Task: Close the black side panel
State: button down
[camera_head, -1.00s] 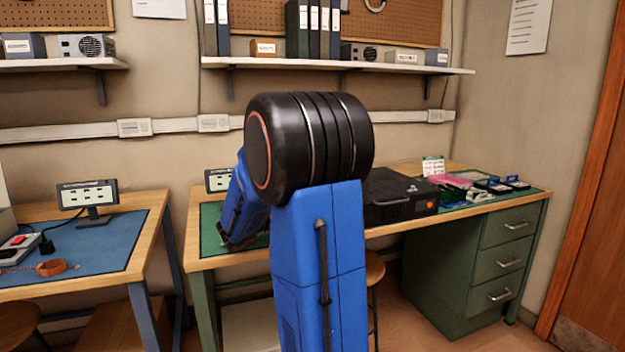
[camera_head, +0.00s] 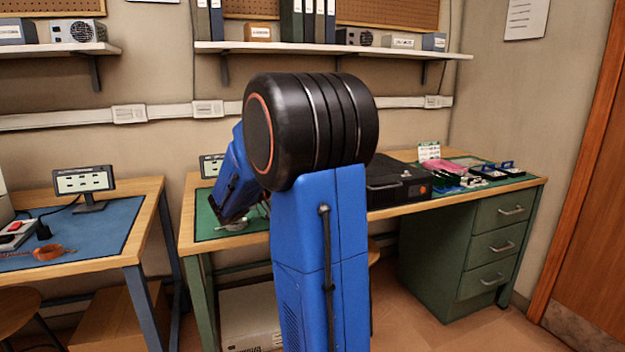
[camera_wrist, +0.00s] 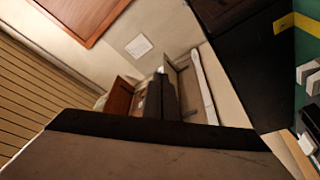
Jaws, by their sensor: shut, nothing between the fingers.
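The black case (camera_head: 400,186) lies on the right desk, partly hidden behind my blue arm. It has a small orange mark on its front. Which part is its side panel, and how far that stands open, I cannot tell. In the wrist view, a large dark box side (camera_wrist: 240,60) fills the upper right, likely the case. A wide pale shape with a black edge, seemingly my gripper (camera_wrist: 160,128), fills the bottom of the wrist view. My gripper is shut and holds nothing. In the head view my arm hides its fingertips.
Small parts and a pink item (camera_head: 440,166) lie right of the case. Green drawers (camera_head: 490,240) stand under the desk. A monitor (camera_head: 84,182) stands on the left desk. A shelf (camera_head: 330,48) runs along the wall above.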

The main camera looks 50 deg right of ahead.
jog(key=w+a+f, duration=0.3)
jog(key=w+a, duration=0.2)
jog(key=a, duration=0.3)
jog(key=shift+f, duration=0.3)
jog(key=s+a+f+n+t+y, duration=0.2)
jog(key=s+a+f+n+y, duration=0.1)
jog(key=s+a+f+y, duration=0.4)
jog(key=s+a+f+n+t+y, duration=0.25)
jog(key=s+a+f, duration=0.25)
jog(key=s, duration=0.4)
jog(key=s+a+f+n+t+y, duration=0.1)
jog(key=a+f+n+t+y, duration=0.1)
jog(key=a, duration=0.5)
jog(key=s+a+f+n+t+y, duration=0.1)
jog(key=s+a+n+t+y, duration=0.1)
jog(key=a+y, duration=0.3)
jog(key=s+a+f+n+t+y, duration=0.1)
jog(key=a+f+n+t+y, duration=0.1)
jog(key=a, duration=0.7)
jog(key=shift+s+f+n+t+y, duration=0.2)
jog(key=shift+f+n+t+y, duration=0.15)
jog(key=shift+n+y, duration=0.3)
